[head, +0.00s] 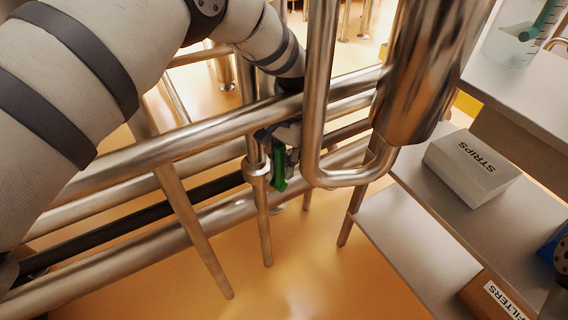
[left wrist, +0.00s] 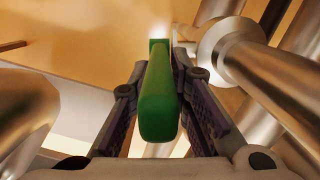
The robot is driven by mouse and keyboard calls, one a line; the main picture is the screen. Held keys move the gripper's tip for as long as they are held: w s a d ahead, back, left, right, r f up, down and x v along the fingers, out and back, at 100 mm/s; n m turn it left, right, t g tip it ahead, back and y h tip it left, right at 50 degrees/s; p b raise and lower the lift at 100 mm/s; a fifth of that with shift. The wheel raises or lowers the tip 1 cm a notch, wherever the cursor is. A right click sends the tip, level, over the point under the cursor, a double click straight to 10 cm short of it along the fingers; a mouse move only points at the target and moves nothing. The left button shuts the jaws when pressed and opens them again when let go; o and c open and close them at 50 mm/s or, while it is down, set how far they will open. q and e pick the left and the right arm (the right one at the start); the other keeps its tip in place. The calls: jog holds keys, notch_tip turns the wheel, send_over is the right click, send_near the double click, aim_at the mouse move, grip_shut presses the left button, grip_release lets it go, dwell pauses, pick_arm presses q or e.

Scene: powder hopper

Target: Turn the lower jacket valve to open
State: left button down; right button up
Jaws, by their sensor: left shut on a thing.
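The valve handle is a green lever (head: 278,166) in the middle of the head view, beside a vertical steel pipe and below the upper horizontal pipe. My left gripper (head: 284,142) is at this lever, partly hidden behind the pipe. In the left wrist view the green lever (left wrist: 158,100) lies lengthwise between the two fingers of my left gripper (left wrist: 158,105), which is shut on it. The valve body is mostly hidden. My right gripper cannot be made out.
Steel pipes (head: 180,145) run across in front of my left arm. A large steel cylinder (head: 425,65) with a bent pipe stands right of the lever. Shelves at the right carry a STRIPS box (head: 470,175) and a FILTERS box (head: 495,295). The orange floor (head: 310,270) below is open.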

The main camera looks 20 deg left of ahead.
pick_arm(q)
jog(key=shift+w+r, duration=0.15)
jog(key=shift+w, duration=0.1)
jog(key=c, duration=1.7)
grip_release()
jog(key=shift+o, duration=1.1)
jog(key=shift+s, duration=0.1)
notch_tip(320, 180, up, 12)
jog(key=w, duration=0.1)
jog(key=shift+w+d, duration=0.15)
jog(key=shift+d, duration=0.15)
